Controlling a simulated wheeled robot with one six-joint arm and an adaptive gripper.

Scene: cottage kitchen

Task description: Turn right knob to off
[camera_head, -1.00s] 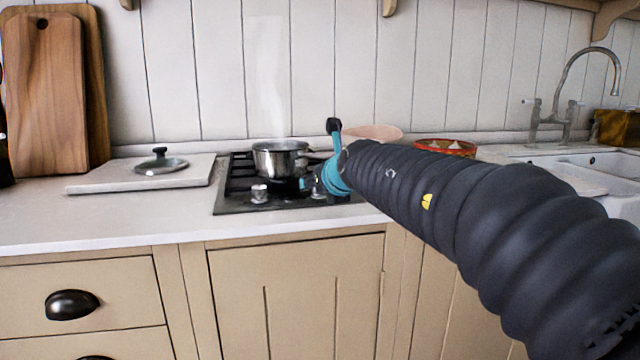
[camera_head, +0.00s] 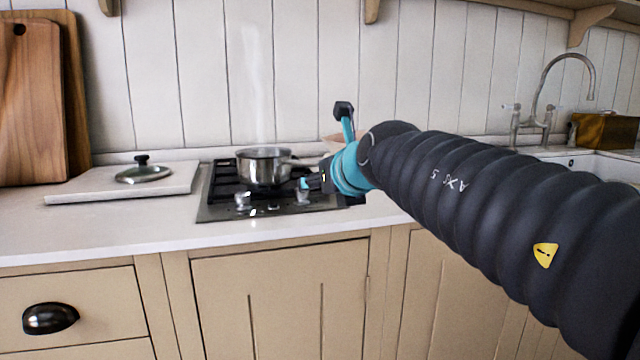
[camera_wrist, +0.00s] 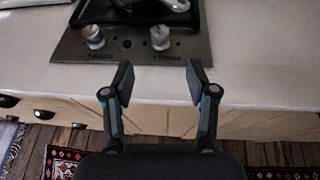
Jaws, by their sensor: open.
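The right knob (camera_wrist: 160,37) is a silver knob on the front strip of the black hob; it also shows in the head view (camera_head: 303,196). The left knob (camera_wrist: 93,37) sits beside it and also shows in the head view (camera_head: 242,199). My gripper (camera_wrist: 157,82) is open and empty in the wrist view, its two fingers apart below the hob's front edge, with the right knob above the gap between them. In the head view my gripper is partly hidden by my wrist. Neither finger touches a knob in the wrist view.
A steaming steel pot (camera_head: 264,168) stands on the hob (camera_head: 215,208). A glass lid (camera_head: 144,173) lies on a white board (camera_head: 80,195) to the left. The white counter (camera_head: 120,232) is clear in front. Wooden boards (camera_head: 30,110) lean on the wall.

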